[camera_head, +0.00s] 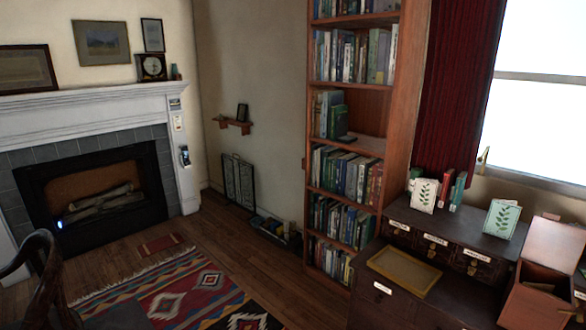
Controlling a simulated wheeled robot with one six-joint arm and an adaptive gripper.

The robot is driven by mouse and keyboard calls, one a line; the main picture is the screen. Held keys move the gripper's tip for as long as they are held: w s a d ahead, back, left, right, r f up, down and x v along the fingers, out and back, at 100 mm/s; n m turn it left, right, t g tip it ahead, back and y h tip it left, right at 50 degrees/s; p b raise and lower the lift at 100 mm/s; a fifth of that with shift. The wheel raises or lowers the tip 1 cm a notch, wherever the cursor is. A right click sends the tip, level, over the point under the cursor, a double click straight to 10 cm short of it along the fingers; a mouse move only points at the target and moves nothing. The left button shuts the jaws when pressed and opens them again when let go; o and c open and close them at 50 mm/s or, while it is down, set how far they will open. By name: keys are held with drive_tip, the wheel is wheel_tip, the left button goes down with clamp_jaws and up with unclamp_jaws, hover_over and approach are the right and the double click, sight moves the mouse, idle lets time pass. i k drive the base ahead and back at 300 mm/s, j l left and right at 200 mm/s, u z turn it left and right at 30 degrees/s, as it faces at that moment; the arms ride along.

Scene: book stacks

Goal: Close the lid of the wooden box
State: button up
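The wooden box (535,303) is reddish brown and stands at the lower right, on or beside the right end of a dark cabinet. Its lid (553,243) is raised and tilted up at the back, so the box is open. Something pale shows inside the box, too small to make out. My gripper is not in view.
The dark cabinet (463,234) bears a tray (404,270), leaf-print cards (502,219) and several books. A tall bookcase (402,105) stands left of it. The patterned rug (180,298) and wooden floor lie before the fireplace (95,195). A chair (45,285) is at the lower left.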

sight(551, 243)
drive_tip(key=z, duration=0.7)
